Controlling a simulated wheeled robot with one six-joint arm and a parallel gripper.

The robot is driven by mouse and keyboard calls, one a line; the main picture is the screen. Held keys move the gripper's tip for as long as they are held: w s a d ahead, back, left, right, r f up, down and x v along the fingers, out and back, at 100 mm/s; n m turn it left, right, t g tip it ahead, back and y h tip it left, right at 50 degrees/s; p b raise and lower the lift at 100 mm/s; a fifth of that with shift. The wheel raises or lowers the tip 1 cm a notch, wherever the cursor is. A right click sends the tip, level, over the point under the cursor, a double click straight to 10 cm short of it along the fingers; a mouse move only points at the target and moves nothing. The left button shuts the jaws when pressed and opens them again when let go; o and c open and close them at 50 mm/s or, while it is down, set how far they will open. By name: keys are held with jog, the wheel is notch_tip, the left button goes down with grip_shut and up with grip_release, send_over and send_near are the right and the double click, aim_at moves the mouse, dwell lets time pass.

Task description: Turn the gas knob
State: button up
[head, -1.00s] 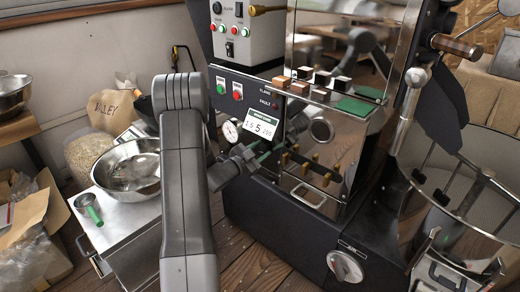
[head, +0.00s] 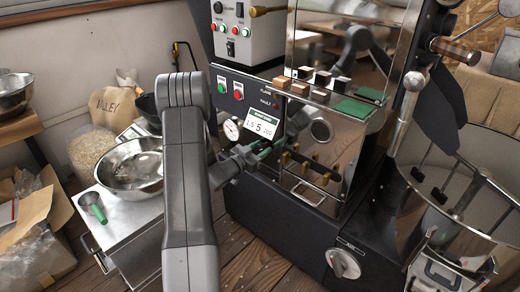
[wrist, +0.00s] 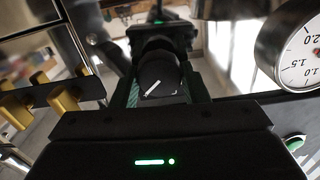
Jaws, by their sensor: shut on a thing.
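The gas knob (wrist: 158,72) is black and round with a white pointer line, seen close up in the wrist view. The line slants from lower left to upper right. My gripper (wrist: 165,88) is shut on the knob, its green-lined fingers on either side of it. In the head view my gripper (head: 262,149) reaches the front of the black roaster (head: 290,232), just right of the pressure gauge (head: 231,130). The knob is hidden there behind my gripper.
Brass-coloured levers (head: 308,166) sit close to the right of my gripper in the head view. A silver dial (head: 343,264) is low on the roaster. A metal bowl (head: 132,172) and a green-handled scoop (head: 92,207) lie on a cabinet at left.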

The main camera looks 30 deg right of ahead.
jog(key=o, duration=1)
jog(key=shift+c, duration=0.2)
jog(key=shift+a, duration=0.15)
jog(key=p+v, duration=0.1)
jog(key=v, duration=1.2)
jog(key=shift+a+p, duration=0.3)
jog(key=shift+p, duration=0.05)
jog(key=shift+d, duration=0.15)
jog(key=b+x, duration=0.1)
jog(key=x, duration=1.2)
jog(key=shift+d+b, duration=0.3)
jog(key=shift+b, duration=0.05)
